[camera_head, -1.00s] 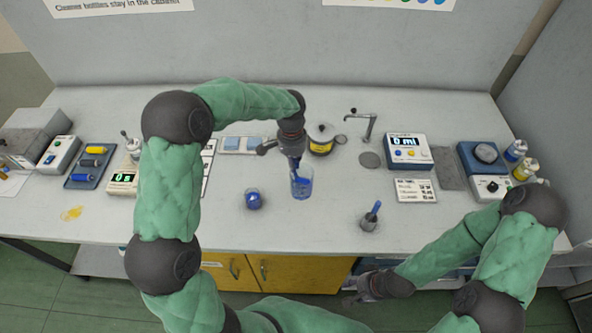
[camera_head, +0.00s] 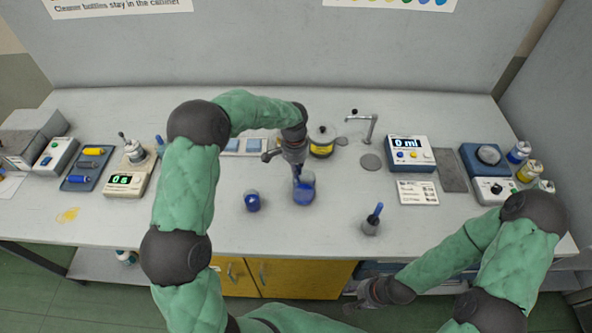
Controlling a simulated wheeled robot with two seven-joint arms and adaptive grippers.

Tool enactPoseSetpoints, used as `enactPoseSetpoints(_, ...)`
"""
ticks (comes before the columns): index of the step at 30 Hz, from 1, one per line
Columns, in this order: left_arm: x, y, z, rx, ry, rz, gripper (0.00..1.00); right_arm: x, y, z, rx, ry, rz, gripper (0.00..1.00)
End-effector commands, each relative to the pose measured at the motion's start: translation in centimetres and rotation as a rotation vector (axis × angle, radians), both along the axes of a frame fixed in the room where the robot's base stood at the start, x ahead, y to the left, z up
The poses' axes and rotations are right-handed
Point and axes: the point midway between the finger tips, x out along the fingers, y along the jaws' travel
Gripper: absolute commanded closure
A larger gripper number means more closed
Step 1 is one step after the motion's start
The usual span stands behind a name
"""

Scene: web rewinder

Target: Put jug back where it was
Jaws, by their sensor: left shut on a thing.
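A clear jug (camera_head: 304,191) with blue liquid is near the middle of the bench. My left gripper (camera_head: 298,174) reaches down to it from above and behind, and is shut on it. The fingers cover part of its upper rim. I cannot tell whether the jug touches the bench or hangs just above it. My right gripper (camera_head: 358,297) is low in front of the bench, away from the jug; its fingers are too dark and small to read.
A small blue-filled cup (camera_head: 252,202) stands left of the jug. A grey pot with a blue handle (camera_head: 372,220) stands to the right. A yellow-banded container (camera_head: 321,143) and a tap (camera_head: 370,126) are behind.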

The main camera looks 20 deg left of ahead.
Motion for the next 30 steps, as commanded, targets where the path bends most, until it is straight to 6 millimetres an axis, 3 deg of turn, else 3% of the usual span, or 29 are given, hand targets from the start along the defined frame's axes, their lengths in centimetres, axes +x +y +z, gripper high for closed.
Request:
enactPoseSetpoints(3, 0.0, 0.0, -0.3, 0.000, 0.000, 0.000, 1.00, 0.0, 0.0, -0.1, 0.000, 0.000, 0.000, 0.60)
enactPoseSetpoints(6, 0.0, 0.0, -0.3, 0.000, 0.001, 0.000, 0.68, 0.0, 0.0, -0.1, 0.000, 0.000, 0.000, 0.60)
enactPoseSetpoints(20, 0.1, 0.0, 0.6, 0.000, -0.002, 0.000, 0.67, 0.0, 0.0, 0.2, 0.000, 0.000, 0.000, 0.60)
enactPoseSetpoints(30, 0.3, 0.3, 6.9, 0.000, -0.004, 0.000, 0.67, 0.0, 0.0, 2.1, 0.000, 0.000, 0.000, 0.60)
